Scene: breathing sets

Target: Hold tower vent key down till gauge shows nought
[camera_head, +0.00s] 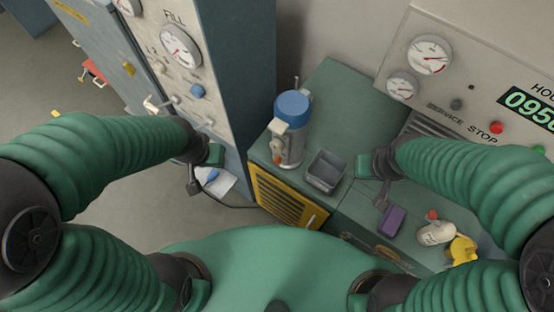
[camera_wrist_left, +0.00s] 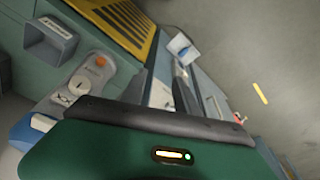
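The tall tower cabinet (camera_head: 232,60) stands at the left with a pale panel. Its FILL gauge (camera_head: 181,47) has a white dial; the needle's reading is too small to tell. Below the gauge are a pale lever (camera_head: 156,104) and a blue knob (camera_head: 198,90); I cannot tell which part is the vent key. My left gripper (camera_head: 193,186) hangs in front of the panel's lower part, apart from the lever and knob.
A blue-capped cylinder (camera_head: 291,128) and a grey bin (camera_head: 325,171) stand on the counter (camera_head: 345,90); the bin also shows in the left wrist view (camera_wrist_left: 50,40). A purple block (camera_head: 391,221), a pale rounded item (camera_head: 434,233) and a yellow item (camera_head: 462,249) lie at the right.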

